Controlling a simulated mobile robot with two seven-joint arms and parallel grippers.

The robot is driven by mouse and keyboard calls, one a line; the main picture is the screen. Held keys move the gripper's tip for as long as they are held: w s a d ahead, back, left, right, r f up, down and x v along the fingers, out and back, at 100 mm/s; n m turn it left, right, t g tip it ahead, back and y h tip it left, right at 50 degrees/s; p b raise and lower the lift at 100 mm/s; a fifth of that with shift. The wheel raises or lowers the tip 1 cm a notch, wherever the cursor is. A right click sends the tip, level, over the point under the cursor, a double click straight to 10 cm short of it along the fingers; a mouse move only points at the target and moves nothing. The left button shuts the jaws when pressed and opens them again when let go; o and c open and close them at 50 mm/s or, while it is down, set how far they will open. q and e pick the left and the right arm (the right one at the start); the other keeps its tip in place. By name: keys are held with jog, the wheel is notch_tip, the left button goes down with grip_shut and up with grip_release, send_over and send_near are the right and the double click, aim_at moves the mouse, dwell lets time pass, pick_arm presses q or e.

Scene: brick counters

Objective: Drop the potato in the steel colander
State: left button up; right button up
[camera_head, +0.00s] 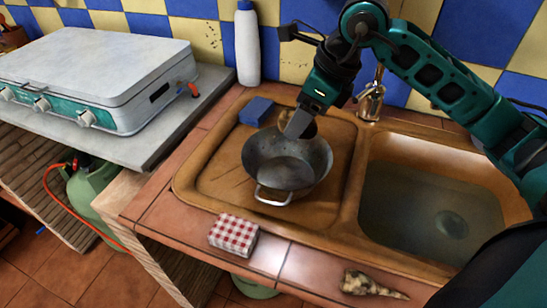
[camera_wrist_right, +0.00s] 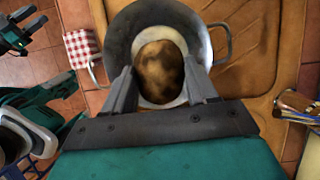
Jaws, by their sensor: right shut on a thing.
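The steel colander (camera_head: 287,170), a grey metal bowl with loop handles, stands upright on the brown drainboard left of the sink basin. My right gripper (camera_head: 298,124) is above its far rim, pointing down. In the right wrist view the brown mottled potato (camera_wrist_right: 160,72) sits between the two fingers of this gripper (camera_wrist_right: 160,85), which is shut on it. The bowl (camera_wrist_right: 122,30) shows behind and around the potato there. In the head view the fingers hide most of the potato. Part of my left gripper (camera_wrist_right: 18,32) shows at the upper left of the wrist view; its opening is unclear.
A blue sponge (camera_head: 256,111) lies behind the colander, and a white bottle (camera_head: 247,45) stands at the wall. A red checked cloth block (camera_head: 234,235) is at the counter's front. The sink basin (camera_head: 430,215) is to the right. A camping stove (camera_head: 95,75) is at left.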

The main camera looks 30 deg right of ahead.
jog(key=shift+s+f+b, duration=0.1)
jog(key=shift+f+b, duration=0.35)
jog(key=shift+f, duration=0.25)
notch_tip(320, 180, down, 4)
jog(key=b, duration=0.3)
jog(key=shift+f, duration=0.25)
jog(key=o, duration=0.9)
jog(key=shift+o, duration=1.3)
jog(key=p+v, duration=0.1)
jog(key=v, duration=1.2)
